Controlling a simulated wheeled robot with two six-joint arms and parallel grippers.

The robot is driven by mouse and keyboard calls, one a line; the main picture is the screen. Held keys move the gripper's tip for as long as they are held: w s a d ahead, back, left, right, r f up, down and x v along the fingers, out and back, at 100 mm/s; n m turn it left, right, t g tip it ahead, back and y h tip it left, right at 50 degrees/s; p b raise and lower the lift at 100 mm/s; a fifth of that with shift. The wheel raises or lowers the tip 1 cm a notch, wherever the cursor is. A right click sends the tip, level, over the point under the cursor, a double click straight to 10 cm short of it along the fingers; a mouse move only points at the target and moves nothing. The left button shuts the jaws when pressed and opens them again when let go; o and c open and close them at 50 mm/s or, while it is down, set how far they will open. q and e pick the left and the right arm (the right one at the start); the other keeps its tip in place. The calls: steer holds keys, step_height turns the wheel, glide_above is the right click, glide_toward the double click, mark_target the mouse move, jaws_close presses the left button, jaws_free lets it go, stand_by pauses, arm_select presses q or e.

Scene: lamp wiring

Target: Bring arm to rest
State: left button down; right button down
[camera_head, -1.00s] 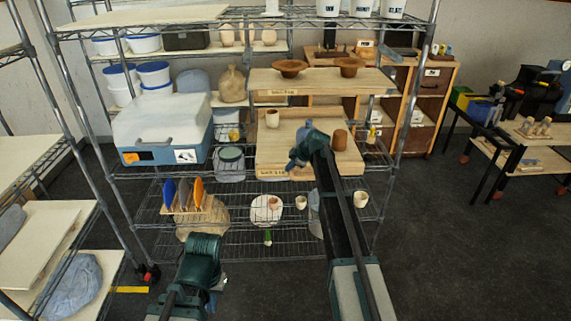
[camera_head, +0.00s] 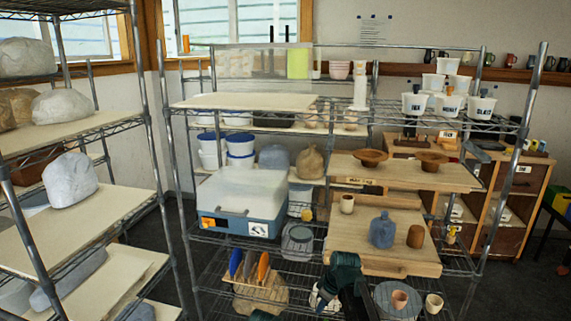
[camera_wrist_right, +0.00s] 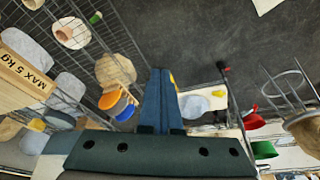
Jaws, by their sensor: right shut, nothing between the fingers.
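My right gripper (camera_wrist_right: 160,78) shows in the right wrist view as two blue fingers pressed together with nothing between them. In the head view my right arm's dark green end is low at the centre, in front of the wire shelf and below the wooden board's (camera_head: 392,266) front edge.
The wire rack holds a blue-and-white box (camera_head: 240,203), brown bowls (camera_head: 371,158), white tubs (camera_head: 481,105) and upright coloured discs (camera_head: 250,264). Another rack (camera_head: 85,225) with wrapped lumps stands close at left. The wrist view shows open dark floor (camera_wrist_right: 210,40).

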steer(key=s+a+m+g+h, duration=0.1)
steer(key=s+a+m, duration=0.1)
steer(key=s, duration=1)
steer(key=s+a+m+g+h, duration=0.2)
steer(key=s+a+m, duration=0.1)
steer(key=s, duration=0.9)
steer(key=shift+s+a+f+m+h, duration=0.2)
steer(key=shift+a+f+m+h, duration=0.1)
steer(key=shift+f+m, duration=0.15)
